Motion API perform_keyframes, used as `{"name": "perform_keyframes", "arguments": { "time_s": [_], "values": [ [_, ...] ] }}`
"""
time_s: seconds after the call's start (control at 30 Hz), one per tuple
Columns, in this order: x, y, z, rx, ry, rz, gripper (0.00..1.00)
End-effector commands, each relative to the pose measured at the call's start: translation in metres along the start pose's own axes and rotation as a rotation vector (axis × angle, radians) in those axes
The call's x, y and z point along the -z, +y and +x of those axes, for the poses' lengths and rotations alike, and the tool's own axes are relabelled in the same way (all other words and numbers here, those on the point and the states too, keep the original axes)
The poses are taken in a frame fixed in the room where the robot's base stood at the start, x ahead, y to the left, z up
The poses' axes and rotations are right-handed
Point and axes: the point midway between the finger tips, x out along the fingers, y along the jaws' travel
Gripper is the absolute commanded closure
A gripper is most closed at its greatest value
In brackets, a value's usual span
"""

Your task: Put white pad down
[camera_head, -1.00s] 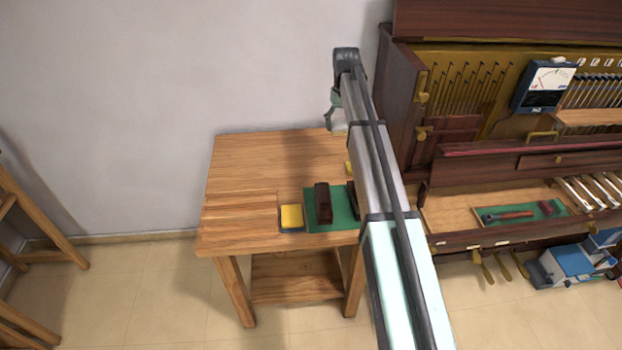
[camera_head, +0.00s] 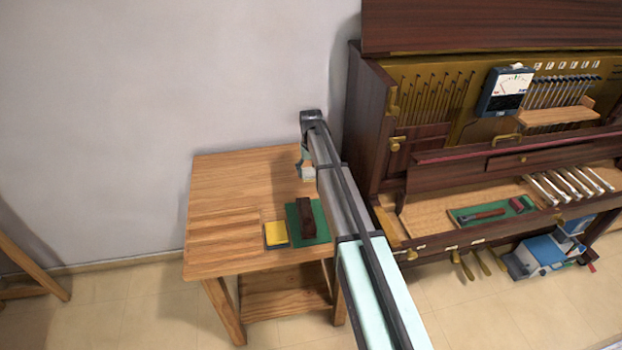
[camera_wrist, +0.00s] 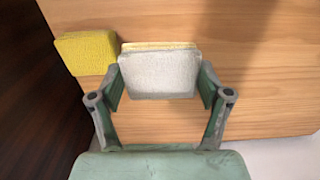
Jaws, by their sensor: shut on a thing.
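The white pad (camera_wrist: 160,76) is held between the two fingers of my gripper (camera_wrist: 162,88) in the wrist view, with a yellow strip along its far edge. My gripper is shut on it. In the head view my gripper (camera_head: 307,165) and the pale pad (camera_head: 308,175) are over the wooden table (camera_head: 225,190), near its right side. I cannot tell whether the pad touches the tabletop. A yellow pad (camera_wrist: 85,54) lies just left of the white pad in the wrist view. My arm hides part of the table in the head view.
A yellow pad on a dark base (camera_head: 276,234) and a dark brown block (camera_head: 306,217) on a green mat (camera_head: 296,234) are at the table's front. The piano (camera_head: 372,130) stands close on the right. The table's left and back areas are clear.

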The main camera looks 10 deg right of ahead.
Motion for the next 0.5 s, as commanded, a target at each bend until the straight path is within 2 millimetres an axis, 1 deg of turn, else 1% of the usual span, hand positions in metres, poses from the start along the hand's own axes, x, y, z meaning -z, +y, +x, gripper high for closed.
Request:
{"name": "perform_keyframes", "arguments": {
  "time_s": [0.27,0.4,0.5],
  "values": [
    [0.0,0.0,0.018,0.0,-0.001,0.0,0.61],
    [0.0,0.0,0.037,0.0,-0.002,0.0,0.61],
    [0.0,0.0,0.047,0.0,0.0,0.0,0.61]
  ]
}}
